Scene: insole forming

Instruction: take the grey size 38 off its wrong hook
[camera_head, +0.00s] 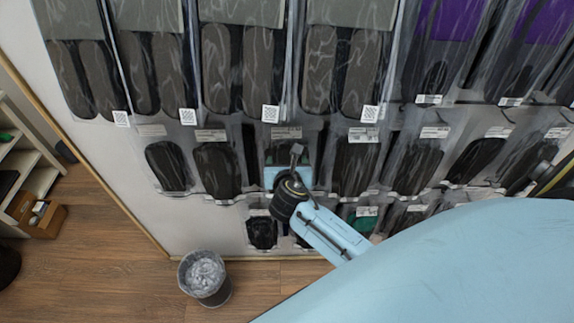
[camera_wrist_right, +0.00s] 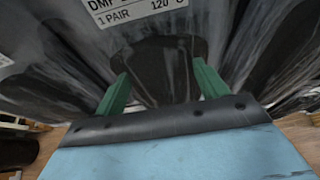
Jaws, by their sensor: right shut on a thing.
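My right gripper (camera_head: 286,172) is at the middle row of hanging packs on the white board. In the right wrist view its two green fingers (camera_wrist_right: 162,82) stand apart, on either side of the lower part of a clear insole pack (camera_wrist_right: 165,55), and are shut on it. The pack holds dark contents and has a white label reading "1 PAIR" and "120". In the head view the top of this pack (camera_head: 287,133) shows above my gripper, which covers its lower part. Its hook and its size cannot be made out. My left gripper is not in view.
Other packs hang close on both sides, such as a dark one to the left (camera_head: 214,168) and one to the right (camera_head: 352,168). Larger grey-brown packs (camera_head: 242,65) hang above. A smaller row (camera_head: 262,232) hangs below. A waste bin (camera_head: 204,278) stands on the wooden floor.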

